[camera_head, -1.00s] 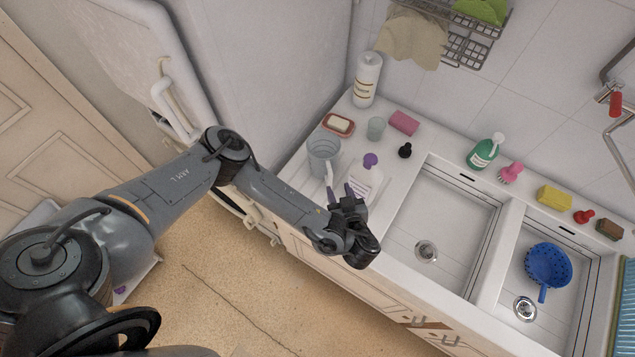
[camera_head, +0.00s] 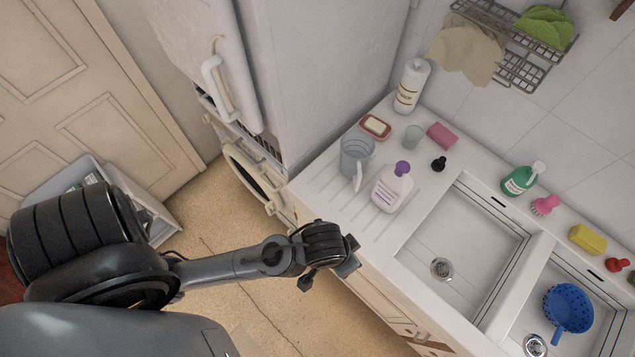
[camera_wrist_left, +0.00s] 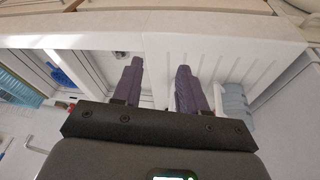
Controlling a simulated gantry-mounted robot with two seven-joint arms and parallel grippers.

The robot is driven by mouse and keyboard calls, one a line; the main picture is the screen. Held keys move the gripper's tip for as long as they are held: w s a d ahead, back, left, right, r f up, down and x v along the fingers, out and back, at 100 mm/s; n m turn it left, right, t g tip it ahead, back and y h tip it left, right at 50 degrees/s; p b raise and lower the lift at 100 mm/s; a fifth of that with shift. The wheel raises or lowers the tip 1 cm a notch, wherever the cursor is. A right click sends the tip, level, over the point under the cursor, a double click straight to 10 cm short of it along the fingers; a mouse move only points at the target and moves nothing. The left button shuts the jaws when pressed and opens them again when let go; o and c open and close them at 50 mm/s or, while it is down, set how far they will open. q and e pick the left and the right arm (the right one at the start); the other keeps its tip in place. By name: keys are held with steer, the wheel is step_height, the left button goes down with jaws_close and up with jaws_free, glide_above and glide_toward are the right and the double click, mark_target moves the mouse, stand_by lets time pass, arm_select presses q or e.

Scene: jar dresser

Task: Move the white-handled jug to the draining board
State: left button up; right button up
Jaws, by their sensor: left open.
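The grey translucent jug (camera_head: 356,158) with a white handle stands upright on the ribbed draining board (camera_head: 322,180), left of the sinks. Its handle points toward the front edge. My left gripper (camera_head: 331,274) is in front of and below the counter's front edge, apart from the jug, with nothing in it. In the left wrist view its two dark fingers (camera_wrist_left: 158,68) are apart, and part of the jug (camera_wrist_left: 235,104) shows at the right. My right gripper is not in view.
A white bottle with a purple cap (camera_head: 392,187) stands close right of the jug. A soap dish (camera_head: 375,127), a small glass (camera_head: 413,137) and a pink sponge (camera_head: 441,136) are behind. The left sink basin (camera_head: 465,240) is empty; a blue colander (camera_head: 568,307) is in the right one.

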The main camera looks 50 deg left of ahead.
arm_select(q)
steer(key=s+a+m+y, duration=0.1)
steer(key=s+a, duration=0.3)
steer(key=a, duration=0.6)
steer(key=shift+s, duration=0.1)
step_height(320, 180, up, 8)
steer(key=p, duration=0.7)
steer(key=shift+f, duration=0.25)
steer(key=shift+f, duration=0.15)
